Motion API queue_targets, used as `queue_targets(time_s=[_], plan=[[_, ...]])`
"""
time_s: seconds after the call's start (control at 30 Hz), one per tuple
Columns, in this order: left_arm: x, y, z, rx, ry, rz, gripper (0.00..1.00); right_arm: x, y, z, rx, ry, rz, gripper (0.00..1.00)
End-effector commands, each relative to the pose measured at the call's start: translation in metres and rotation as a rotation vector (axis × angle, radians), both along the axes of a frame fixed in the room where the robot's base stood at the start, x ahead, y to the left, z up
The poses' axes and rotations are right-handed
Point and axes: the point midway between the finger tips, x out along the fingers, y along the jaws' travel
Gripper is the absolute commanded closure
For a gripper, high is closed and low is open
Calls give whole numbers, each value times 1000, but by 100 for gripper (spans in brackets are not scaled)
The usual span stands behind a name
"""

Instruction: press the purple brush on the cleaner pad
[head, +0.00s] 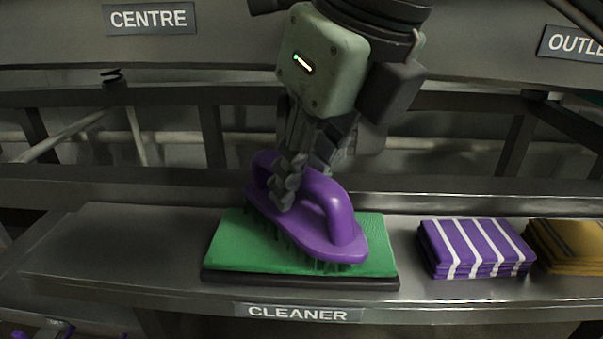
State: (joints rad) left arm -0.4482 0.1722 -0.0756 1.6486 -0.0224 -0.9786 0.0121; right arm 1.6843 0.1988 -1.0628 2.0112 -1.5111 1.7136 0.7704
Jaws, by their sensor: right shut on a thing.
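The purple brush (340,225) has a loop handle and bristles that point down. It is over the green cleaner pad (230,247), and its bristles appear to meet the pad's top. The pad lies in a dark base on the shelf, above the label reading CLEANER. My right gripper (287,185) comes down from above and is shut on the brush's handle. The far finger is partly hidden behind the handle. My left gripper is not in view.
A folded purple cloth stack with white stripes (475,248) lies right of the pad, with a yellow cloth stack (570,245) beside it. The metal shelf (120,250) is clear to the left. A rail runs along behind it.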

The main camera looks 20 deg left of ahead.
Motion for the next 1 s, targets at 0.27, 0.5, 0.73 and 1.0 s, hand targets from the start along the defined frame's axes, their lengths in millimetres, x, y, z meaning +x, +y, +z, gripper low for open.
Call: queue_targets(time_s=[0.27, 0.5, 0.73, 1.0], plan=[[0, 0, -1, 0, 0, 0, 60, 0, 0, -1, -2, 1, 0, 100], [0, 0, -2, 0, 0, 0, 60, 0, 0, -1, -2, 1, 1, 100], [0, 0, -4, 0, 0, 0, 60, 0, 0, -2, -2, 1, 1, 100], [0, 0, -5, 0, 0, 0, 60, 0, 0, -2, -3, 1, 1, 100]])
